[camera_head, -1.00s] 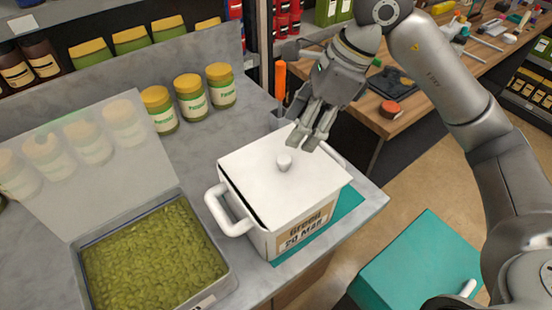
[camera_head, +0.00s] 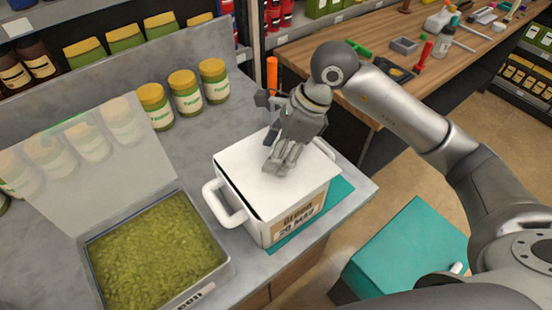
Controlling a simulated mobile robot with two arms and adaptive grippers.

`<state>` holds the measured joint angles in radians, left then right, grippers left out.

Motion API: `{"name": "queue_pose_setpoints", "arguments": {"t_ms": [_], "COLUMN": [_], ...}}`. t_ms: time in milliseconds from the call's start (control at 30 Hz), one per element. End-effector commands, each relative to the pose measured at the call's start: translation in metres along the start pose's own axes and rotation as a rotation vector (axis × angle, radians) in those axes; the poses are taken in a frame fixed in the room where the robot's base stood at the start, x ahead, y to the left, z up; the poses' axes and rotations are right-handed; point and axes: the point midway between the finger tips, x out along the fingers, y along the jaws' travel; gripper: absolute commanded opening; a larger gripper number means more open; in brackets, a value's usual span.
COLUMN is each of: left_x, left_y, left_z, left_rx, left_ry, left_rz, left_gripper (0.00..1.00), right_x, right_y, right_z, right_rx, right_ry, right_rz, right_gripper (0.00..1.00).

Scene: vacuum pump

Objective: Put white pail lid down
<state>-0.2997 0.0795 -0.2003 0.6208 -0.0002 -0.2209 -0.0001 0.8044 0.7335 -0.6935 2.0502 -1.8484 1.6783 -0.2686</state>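The white lid (camera_head: 252,182) lies on top of the white pail (camera_head: 251,223), with a thin dark line showing under its left edge. The pail has a looped handle at the left and a tan label on its front. My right gripper (camera_head: 281,166) points down at the middle of the lid. Its fingers cover the lid's knob, so I cannot tell whether they are closed on it. My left gripper is not in view.
The pail stands on a teal mat (camera_head: 340,193) at the grey counter's right edge. A metal tray (camera_head: 226,262) of green contents is at left, with a translucent panel behind it. Several green jars (camera_head: 186,92) stand behind. A teal box (camera_head: 405,250) is below right.

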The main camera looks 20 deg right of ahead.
Motion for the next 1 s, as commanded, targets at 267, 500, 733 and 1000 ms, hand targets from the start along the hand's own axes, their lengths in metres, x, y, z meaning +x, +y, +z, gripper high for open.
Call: {"name": "queue_pose_setpoints", "arguments": {"t_ms": [267, 500, 733, 1000], "left_x": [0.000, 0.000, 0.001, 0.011], "left_y": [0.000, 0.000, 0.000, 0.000], "left_z": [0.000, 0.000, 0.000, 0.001], "left_rx": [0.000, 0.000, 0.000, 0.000], "left_ry": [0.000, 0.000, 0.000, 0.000], "left_rz": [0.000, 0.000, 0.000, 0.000], "left_gripper": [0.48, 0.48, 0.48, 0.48], "right_x": [0.000, -0.001, -0.001, -0.010], "right_y": [0.000, 0.000, 0.000, -0.001], "right_z": [0.000, 0.000, 0.000, 0.004], "right_rx": [0.000, 0.000, 0.000, -0.002], "right_ry": [0.000, 0.000, 0.000, -0.002], "right_rz": [0.000, 0.000, 0.000, -0.004], "right_gripper": [0.30, 0.03, 0.03, 0.03]}}
